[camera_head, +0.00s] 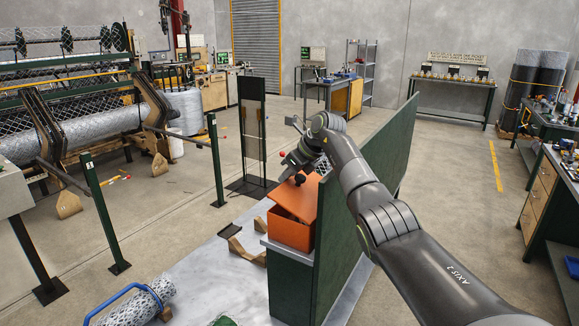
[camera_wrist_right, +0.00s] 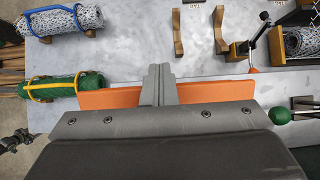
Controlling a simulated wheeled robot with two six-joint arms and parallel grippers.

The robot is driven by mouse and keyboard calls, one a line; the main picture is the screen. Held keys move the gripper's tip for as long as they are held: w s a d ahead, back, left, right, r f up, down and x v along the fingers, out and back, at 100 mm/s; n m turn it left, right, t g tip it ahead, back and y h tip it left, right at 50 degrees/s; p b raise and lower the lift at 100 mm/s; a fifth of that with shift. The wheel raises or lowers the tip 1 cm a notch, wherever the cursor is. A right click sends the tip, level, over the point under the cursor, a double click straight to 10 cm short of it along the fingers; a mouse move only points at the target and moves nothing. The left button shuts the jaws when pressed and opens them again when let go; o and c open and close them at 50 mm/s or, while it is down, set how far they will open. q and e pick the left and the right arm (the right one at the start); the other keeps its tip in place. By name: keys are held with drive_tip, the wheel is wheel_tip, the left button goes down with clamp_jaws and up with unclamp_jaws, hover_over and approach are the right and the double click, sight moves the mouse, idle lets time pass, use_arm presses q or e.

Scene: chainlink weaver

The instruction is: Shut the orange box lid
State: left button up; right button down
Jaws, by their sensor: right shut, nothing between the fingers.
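The orange box (camera_head: 290,236) stands on a ledge beside a green panel. Its orange lid (camera_head: 297,200) looks tilted, with its far side raised; I cannot tell how wide the gap is. A dark knob (camera_head: 299,179) shows near the lid's upper part. My right gripper (camera_head: 287,172) is shut and empty, close above the lid; contact is unclear. In the right wrist view the closed fingers (camera_wrist_right: 160,84) are in front of an orange strip (camera_wrist_right: 110,98) of the box or lid. My left gripper is out of view.
The green panel (camera_head: 375,165) rises right of the box, under my right arm. A black-framed stand (camera_head: 253,135) is behind it. Wooden cradles (camera_head: 243,251) and a mesh roll with a blue handle (camera_head: 140,303) lie left. A green roll (camera_wrist_right: 62,88) shows in the wrist view.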

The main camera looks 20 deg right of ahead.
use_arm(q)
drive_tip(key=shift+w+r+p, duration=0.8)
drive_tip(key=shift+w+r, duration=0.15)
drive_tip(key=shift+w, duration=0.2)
use_arm(e)
drive_tip(key=f, duration=0.1)
drive_tip(key=w+f+g+h, duration=0.1)
drive_tip(key=shift+f, duration=0.3)
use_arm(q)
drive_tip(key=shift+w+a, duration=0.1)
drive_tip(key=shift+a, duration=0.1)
use_arm(e)
drive_tip(key=shift+f+g, duration=0.1)
drive_tip(key=shift+g, duration=0.2)
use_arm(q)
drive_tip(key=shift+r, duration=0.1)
